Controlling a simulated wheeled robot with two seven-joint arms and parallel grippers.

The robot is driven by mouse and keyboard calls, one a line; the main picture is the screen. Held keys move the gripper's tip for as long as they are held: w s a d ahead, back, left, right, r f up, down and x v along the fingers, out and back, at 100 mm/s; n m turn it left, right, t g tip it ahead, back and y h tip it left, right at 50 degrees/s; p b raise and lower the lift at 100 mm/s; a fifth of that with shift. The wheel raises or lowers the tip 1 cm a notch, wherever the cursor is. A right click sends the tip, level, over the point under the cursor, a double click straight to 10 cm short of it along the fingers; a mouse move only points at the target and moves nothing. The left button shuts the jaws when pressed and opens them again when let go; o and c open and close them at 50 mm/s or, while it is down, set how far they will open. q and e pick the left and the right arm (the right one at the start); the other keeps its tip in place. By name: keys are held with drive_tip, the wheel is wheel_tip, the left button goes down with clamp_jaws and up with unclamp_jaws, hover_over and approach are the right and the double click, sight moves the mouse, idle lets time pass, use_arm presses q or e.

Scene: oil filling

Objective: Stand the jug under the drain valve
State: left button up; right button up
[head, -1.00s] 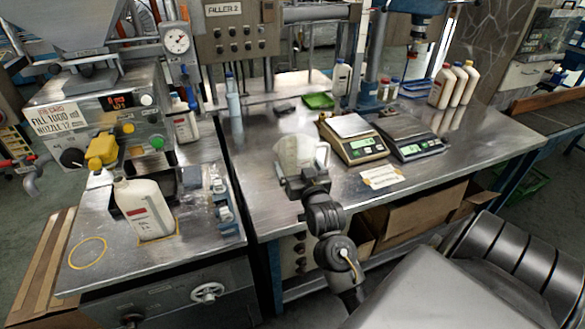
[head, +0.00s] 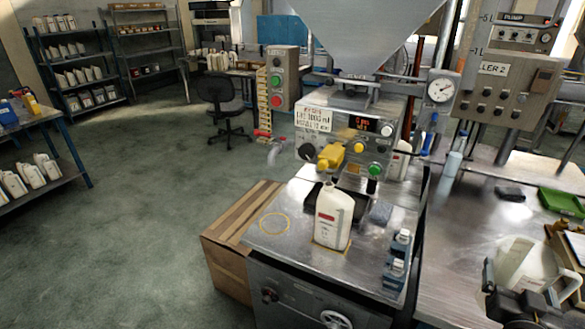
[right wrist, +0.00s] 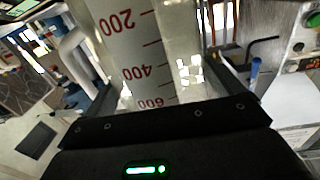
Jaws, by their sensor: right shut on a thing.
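The jug (head: 528,258) is a translucent measuring jug at the lower right of the head view, by the steel bench. My right gripper (head: 520,288) is shut on it. In the right wrist view the jug's wall (right wrist: 125,45) with red marks 200, 400 and 600 stands between the fingers (right wrist: 168,88). Whether its base clears the bench cannot be told. The drain valve appears to be the red-handled grey pipe (head: 275,150) at the filling machine's left side, far from the jug. My left gripper is out of view.
Green floor (head: 150,210) is open further left.

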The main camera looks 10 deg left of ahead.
drive_tip(key=a+n+t+y, duration=0.1)
drive_tip(key=a+n+y, duration=0.3)
drive_tip(key=a, duration=1.4)
drive_tip(key=y, duration=0.3)
drive_tip(key=shift+r, duration=0.35)
